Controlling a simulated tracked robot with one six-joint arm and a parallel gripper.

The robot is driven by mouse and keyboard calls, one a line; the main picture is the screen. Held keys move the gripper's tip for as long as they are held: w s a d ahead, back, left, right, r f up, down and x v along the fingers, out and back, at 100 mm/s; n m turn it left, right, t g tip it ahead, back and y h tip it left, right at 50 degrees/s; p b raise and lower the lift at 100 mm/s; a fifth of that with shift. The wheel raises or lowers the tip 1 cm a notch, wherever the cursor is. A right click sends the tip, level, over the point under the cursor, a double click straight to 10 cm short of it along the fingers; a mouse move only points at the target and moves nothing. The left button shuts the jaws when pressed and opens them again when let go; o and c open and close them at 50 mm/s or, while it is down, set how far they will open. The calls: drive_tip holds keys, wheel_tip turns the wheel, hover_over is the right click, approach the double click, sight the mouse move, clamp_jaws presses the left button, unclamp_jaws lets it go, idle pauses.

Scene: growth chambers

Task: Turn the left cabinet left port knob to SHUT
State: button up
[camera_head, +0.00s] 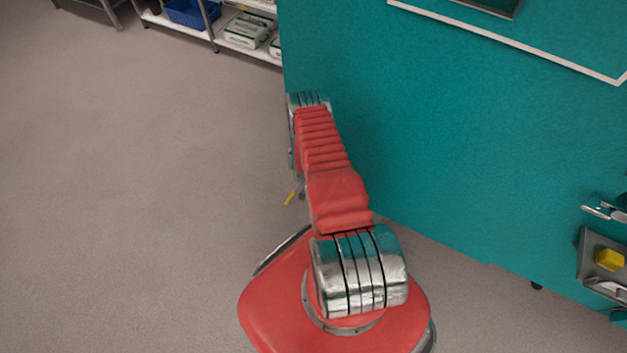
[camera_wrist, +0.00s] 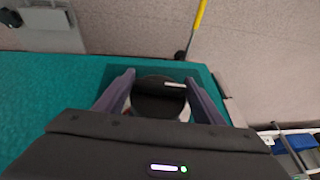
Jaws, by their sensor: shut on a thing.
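In the wrist view, a dark round knob (camera_wrist: 156,103) with a short white mark sits on a teal cabinet (camera_wrist: 60,82). The white mark lies near the knob's upper right edge and runs nearly level in the picture. My gripper (camera_wrist: 159,77) is shut on the knob, with one finger on each side. The gripper body hides the lower part of the knob's surroundings, and I see no SHUT lettering. In the head view the teal cabinet (camera_head: 430,120) fills the right side. My red arm reaches along its left edge, and the gripper and knob are hidden there.
A grey holder (camera_head: 605,260) with a yellow piece is on the cabinet at right. A shelf (camera_head: 190,28) with a blue bin (camera_head: 192,12) stands at the back. A yellow rod (camera_wrist: 199,14) shows beyond the knob. Floor at left is clear.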

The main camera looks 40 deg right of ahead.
drive_tip(key=shift+w+d+r, duration=0.15)
drive_tip(key=shift+d, duration=0.05)
drive_tip(key=o, duration=0.7)
drive_tip(key=shift+o, duration=1)
drive_tip(key=shift+a, duration=0.1)
drive_tip(key=v, duration=1.3)
drive_tip(key=shift+s+a+r, duration=0.15)
drive_tip(key=shift+s+r, duration=0.05)
